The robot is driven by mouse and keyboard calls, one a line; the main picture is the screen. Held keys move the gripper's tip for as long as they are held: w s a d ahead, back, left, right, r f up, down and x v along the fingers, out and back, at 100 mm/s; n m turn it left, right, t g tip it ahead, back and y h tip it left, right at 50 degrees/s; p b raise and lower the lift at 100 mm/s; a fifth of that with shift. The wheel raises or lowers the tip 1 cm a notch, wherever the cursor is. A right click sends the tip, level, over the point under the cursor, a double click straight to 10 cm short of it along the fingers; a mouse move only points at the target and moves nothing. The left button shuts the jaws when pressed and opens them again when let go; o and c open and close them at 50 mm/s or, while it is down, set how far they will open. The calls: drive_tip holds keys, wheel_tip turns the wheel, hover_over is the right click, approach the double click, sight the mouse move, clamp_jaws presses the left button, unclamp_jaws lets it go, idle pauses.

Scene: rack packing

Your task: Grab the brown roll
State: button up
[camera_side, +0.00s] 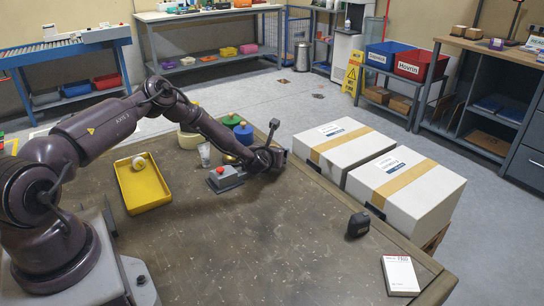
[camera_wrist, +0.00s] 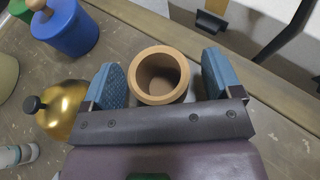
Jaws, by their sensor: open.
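The brown roll (camera_wrist: 159,76) is a tan-brown ring with a hollow middle, seen in the wrist view on the table near its edge. My gripper (camera_wrist: 163,74) is open, with one blue finger pad on each side of the roll. A gap shows between the roll and each pad, so neither seems to touch it. In the side view my gripper (camera_side: 280,156) is low at the far right part of the table. I cannot make out the roll in that view; the gripper seems to hide it.
A gold dome (camera_wrist: 64,108) with a black knob stands close to the left finger, with a blue lidded pot (camera_wrist: 66,30) beyond it. A red-button box (camera_side: 223,179) and a yellow tray (camera_side: 143,186) holding a pale roll stand left. White cartons (camera_side: 345,150) lie beyond the table's right edge.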

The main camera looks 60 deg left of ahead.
drive_tip(key=shift+w+a+f, duration=0.1)
drive_tip(key=shift+a, duration=0.05)
drive_tip(key=c, duration=1)
